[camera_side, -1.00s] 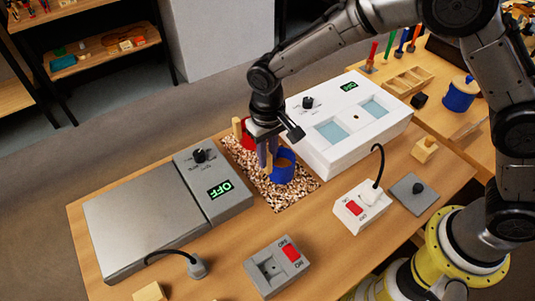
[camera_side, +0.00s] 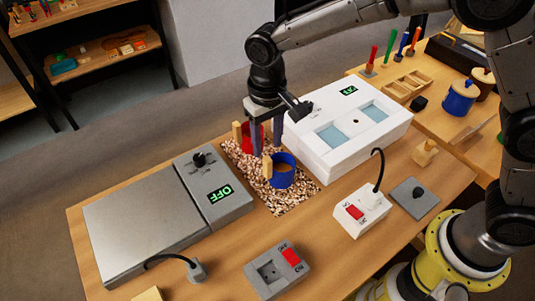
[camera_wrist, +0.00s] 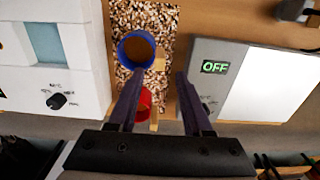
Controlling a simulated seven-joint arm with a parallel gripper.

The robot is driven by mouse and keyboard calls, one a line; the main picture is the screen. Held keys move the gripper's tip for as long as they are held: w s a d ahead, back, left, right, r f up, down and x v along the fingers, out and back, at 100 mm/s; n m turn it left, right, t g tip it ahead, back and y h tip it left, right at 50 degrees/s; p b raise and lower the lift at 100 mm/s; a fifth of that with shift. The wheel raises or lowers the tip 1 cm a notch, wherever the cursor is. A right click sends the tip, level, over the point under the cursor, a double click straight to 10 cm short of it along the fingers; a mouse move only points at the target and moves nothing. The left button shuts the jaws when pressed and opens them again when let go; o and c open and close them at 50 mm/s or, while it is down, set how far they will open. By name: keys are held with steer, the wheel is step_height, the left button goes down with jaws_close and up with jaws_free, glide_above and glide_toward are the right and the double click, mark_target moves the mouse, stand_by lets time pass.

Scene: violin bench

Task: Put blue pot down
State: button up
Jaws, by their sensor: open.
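The blue pot (camera_side: 284,176) stands upright on the speckled brown-and-white mat (camera_side: 292,200), its wooden handle (camera_side: 267,167) pointing left. It also shows in the wrist view (camera_wrist: 137,50), where its inside looks brown. My gripper (camera_side: 264,150) is open and empty, above and behind the pot in the side view, with its fingertips apart from the handle. In the wrist view the fingers (camera_wrist: 158,80) are spread on both sides of the handle's line. A red pot (camera_side: 247,138) stands on the same mat behind, partly hidden by my gripper.
A grey hotplate (camera_side: 150,215) reading OFF lies left of the mat. A white two-well unit (camera_side: 345,125) stands right of it. A switch box with a cable (camera_side: 358,212) and a grey switch box (camera_side: 277,268) sit in front. Another blue pot (camera_side: 460,97) is at the right.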

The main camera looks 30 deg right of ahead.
step_height(320, 180, up, 6)
steer(key=shift+f, duration=0.1)
steer(key=s+d+r+t, duration=0.1)
steer(key=s+d+r, duration=0.4)
steer(key=d, duration=0.2)
steer(key=s+d+r+t, duration=0.1)
steer(key=s+d+r, duration=0.3)
steer(key=d, duration=0.3)
steer(key=s+d+f+t, duration=0.1)
steer(key=s+d, duration=0.3)
steer(key=s, duration=0.3)
steer(key=s+d+f+t, duration=0.1)
steer(key=s+d, duration=0.3)
steer(key=s, duration=0.4)
steer(key=shift+d+t, duration=0.15)
steer(key=shift+t, duration=0.65)
steer(key=shift+f, duration=0.1)
